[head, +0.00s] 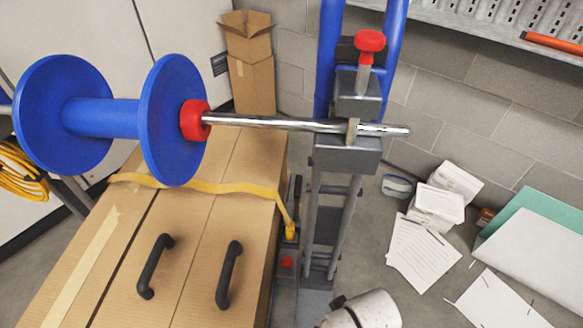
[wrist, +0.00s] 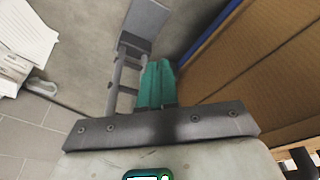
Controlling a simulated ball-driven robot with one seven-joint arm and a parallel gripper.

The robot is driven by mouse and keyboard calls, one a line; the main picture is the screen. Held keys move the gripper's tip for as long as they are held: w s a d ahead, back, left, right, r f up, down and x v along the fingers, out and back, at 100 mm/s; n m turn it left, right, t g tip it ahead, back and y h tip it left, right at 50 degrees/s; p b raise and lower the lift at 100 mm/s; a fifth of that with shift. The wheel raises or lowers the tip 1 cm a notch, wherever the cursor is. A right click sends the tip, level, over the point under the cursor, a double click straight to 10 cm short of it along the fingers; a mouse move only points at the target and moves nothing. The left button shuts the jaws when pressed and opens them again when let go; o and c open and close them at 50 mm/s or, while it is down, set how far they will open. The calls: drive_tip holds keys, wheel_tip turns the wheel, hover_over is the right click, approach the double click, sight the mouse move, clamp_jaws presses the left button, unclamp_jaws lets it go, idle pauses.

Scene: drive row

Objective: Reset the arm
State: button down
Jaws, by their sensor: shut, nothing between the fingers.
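My gripper (wrist: 156,84) shows in the wrist view as two teal fingers side by side, shut and empty. They point away from a dark grey plate (wrist: 160,125) on my wrist. Beyond them are grey metal bars (wrist: 118,75) and the concrete floor, with cardboard to the right. In the head view a white rounded part of my arm (head: 365,312) shows at the bottom edge, low and right of the grey stand. The fingers themselves are not visible in the head view.
A blue spool (head: 105,118) sits on a steel shaft (head: 270,122) resting in a grey bracket (head: 348,155) beneath a red knob (head: 369,40). A large cardboard box (head: 195,240) with black handles fills the lower left. Papers (head: 422,250) lie on the floor at right.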

drive_tip(key=s+d+r+m+g+h, duration=0.1)
drive_tip(key=s+d+r+m, duration=0.3)
drive_tip(key=s+d, duration=0.4)
drive_tip(key=s+d+r+m+h, duration=0.1)
drive_tip(key=s+d+r+m, duration=0.25)
drive_tip(key=s+d, duration=0.45)
wheel_tip(320, 180, up, 24)
drive_tip(key=w+p, duration=0.1)
drive_tip(key=p, duration=2.3)
drive_tip(key=shift+w+d+r, duration=0.15)
drive_tip(key=shift+w+d, duration=0.05)
drive_tip(key=shift+d, duration=0.1)
